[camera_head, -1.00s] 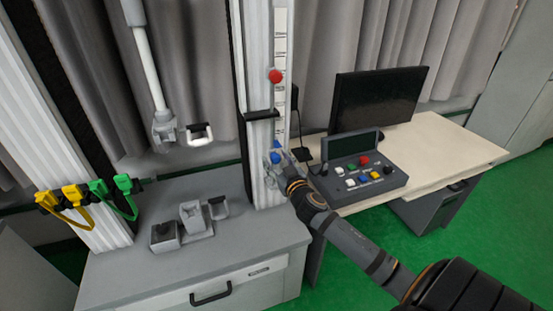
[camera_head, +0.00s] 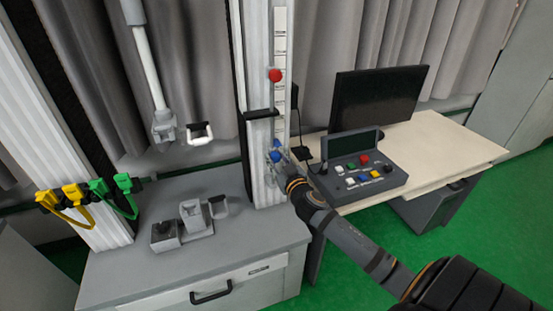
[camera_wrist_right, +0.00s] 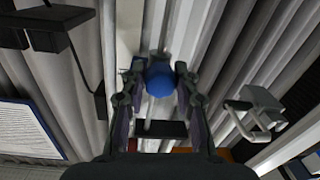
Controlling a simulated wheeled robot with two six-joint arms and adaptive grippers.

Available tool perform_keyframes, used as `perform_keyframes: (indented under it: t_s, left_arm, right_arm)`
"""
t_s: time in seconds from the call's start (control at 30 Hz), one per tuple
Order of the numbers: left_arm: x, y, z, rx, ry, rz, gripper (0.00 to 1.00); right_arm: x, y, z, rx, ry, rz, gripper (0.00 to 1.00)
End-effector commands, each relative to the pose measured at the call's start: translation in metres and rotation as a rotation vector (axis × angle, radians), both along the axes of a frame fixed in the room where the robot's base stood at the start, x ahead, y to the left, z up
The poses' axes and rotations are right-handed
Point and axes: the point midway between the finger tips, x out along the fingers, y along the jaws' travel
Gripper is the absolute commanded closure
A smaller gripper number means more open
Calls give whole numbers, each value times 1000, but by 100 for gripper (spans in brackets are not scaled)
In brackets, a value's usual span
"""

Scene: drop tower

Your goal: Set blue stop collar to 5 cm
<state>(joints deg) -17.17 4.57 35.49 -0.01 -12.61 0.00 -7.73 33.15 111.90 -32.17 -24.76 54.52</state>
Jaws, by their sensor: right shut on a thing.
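The blue stop collar (camera_head: 276,156) shows as a round blue knob low on the scaled white strip (camera_head: 279,50) of the tower's right column. My right gripper (camera_head: 278,154) is at the knob, its fingers on either side of it. In the right wrist view the blue knob (camera_wrist_right: 160,76) sits between the two fingertips of the right gripper (camera_wrist_right: 160,80), which are shut on it. The scale's figures are too small to read. My left gripper is not in view.
A red knob (camera_head: 275,75) sits higher on the same strip. A black bracket (camera_head: 262,114) crosses the column between the knobs. A control box (camera_head: 362,180) with coloured buttons and a monitor (camera_head: 376,97) stand on the desk at right.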

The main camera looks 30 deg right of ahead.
Motion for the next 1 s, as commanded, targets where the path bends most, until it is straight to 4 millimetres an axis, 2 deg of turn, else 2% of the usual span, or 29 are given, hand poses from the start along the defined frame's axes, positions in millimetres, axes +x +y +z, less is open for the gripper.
perform_keyframes:
  t_s: [0.33, 0.67, 0.7, 0.83, 1.0]
  left_arm:
    - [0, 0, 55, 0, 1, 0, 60]
    - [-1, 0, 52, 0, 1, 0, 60]
    - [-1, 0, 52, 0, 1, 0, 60]
    - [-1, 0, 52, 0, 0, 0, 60]
    - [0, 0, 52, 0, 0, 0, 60]
  right_arm:
    - [1, 0, 71, -2, -5, 0, 100]
    - [1, 0, 70, -2, -5, 1, 100]
    - [1, 0, 70, -2, -5, 1, 64]
    - [0, 0, 70, -2, -3, -1, 47]
    - [0, 0, 69, -1, -3, -1, 46]
